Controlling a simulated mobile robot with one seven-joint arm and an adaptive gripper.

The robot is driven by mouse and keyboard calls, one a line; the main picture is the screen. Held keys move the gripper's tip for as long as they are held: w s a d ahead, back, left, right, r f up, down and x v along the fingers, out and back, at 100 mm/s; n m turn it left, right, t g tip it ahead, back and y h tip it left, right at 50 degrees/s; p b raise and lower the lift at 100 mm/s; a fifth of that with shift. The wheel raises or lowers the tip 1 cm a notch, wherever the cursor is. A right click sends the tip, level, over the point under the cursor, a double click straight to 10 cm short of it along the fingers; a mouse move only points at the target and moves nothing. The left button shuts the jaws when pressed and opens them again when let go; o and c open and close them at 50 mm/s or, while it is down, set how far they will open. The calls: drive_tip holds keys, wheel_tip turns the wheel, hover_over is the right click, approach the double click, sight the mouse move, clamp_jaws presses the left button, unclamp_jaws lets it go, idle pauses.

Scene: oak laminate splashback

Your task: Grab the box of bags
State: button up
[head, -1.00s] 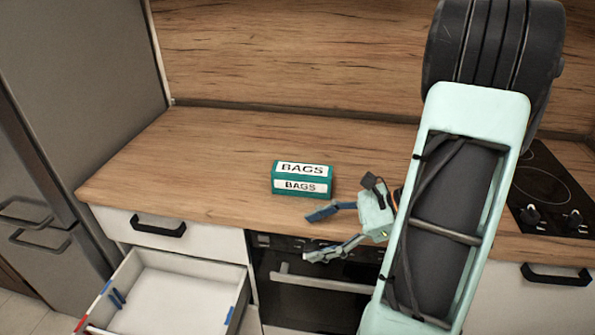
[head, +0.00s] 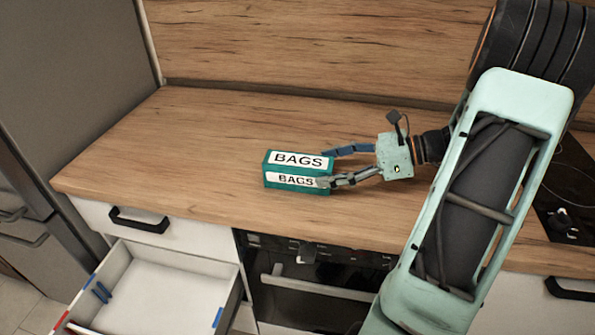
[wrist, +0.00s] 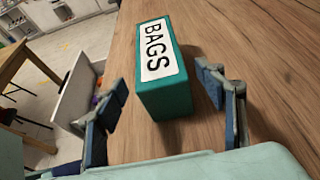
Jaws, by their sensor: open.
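The box of bags (head: 281,170) is a teal box with white BAGS labels on its top and front. It stands on the wooden counter near the front edge, above the oven. My gripper (head: 325,168) is open at the box's right end, its fingertips on either side of that end. In the wrist view the box (wrist: 165,92) lies ahead between the two spread fingers of my gripper (wrist: 162,88). The near fingertip overlaps the box's front right corner in the head view; I cannot tell whether it touches.
An open white drawer (head: 172,275) juts out below the counter at left, with small items inside. An oven (head: 310,290) is under the counter and a black cooktop (head: 568,190) is at right. The counter (head: 190,135) left of and behind the box is clear.

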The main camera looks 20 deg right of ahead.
sight(298, 173)
drive_tip(key=x, duration=0.8)
drive_tip(key=shift+w+f+b, duration=0.1)
drive_tip(key=shift+f+b, duration=0.2)
drive_tip(key=shift+b, duration=0.05)
drive_tip(key=c, duration=1.5)
